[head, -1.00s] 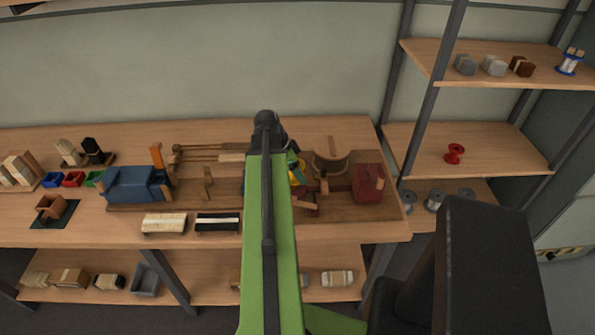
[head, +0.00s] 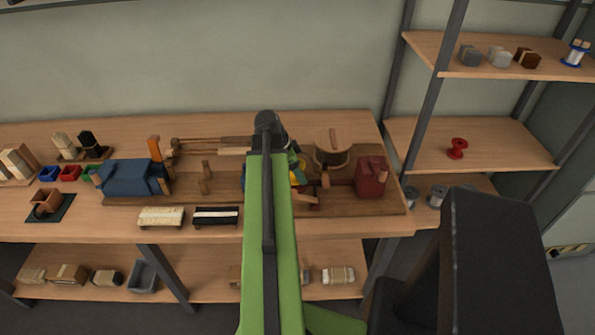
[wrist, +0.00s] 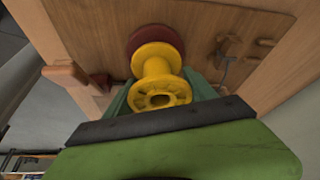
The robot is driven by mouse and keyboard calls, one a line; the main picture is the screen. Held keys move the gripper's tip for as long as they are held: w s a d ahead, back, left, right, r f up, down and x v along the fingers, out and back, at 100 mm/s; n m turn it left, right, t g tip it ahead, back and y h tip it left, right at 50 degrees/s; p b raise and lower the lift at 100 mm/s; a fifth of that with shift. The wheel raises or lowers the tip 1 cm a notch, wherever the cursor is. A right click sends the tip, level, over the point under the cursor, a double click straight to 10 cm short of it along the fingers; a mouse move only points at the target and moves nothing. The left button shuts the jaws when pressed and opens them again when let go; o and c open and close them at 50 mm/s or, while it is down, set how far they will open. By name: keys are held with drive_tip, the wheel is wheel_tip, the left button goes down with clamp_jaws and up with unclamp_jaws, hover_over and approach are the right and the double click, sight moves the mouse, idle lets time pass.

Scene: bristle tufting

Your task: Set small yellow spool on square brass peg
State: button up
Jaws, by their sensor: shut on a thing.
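The small yellow spool (wrist: 157,75) is between the fingers of my gripper (wrist: 160,92) in the wrist view, its holed end facing the camera. My gripper is shut on it. In the head view only a bit of yellow (head: 301,175) shows beside the end of my green arm, over the wooden board on the bench. A dark red round thing (wrist: 152,36) lies just beyond the spool in the wrist view; whether they touch is unclear. I cannot make out the square brass peg; my arm and the spool hide part of the board.
A red block (head: 371,177) and a round wooden drum (head: 332,155) stand right of my gripper. A blue block (head: 133,178) and an orange upright (head: 154,148) stand left. A red spool (head: 457,148) sits on the right shelf.

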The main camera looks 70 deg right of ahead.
drive_tip(key=shift+f, duration=0.1)
idle(0.5)
drive_tip(key=shift+f+b, duration=0.65)
drive_tip(key=shift+b, duration=0.1)
drive_tip(key=shift+f, duration=0.25)
drive_tip(key=o, duration=1.5)
drive_tip(key=p+v, duration=1.5)
drive_tip(key=v, duration=0.2)
drive_tip(key=shift+w+r+p, duration=0.15)
drive_tip(key=shift+r+p, duration=0.05)
drive_tip(key=shift+p, duration=0.15)
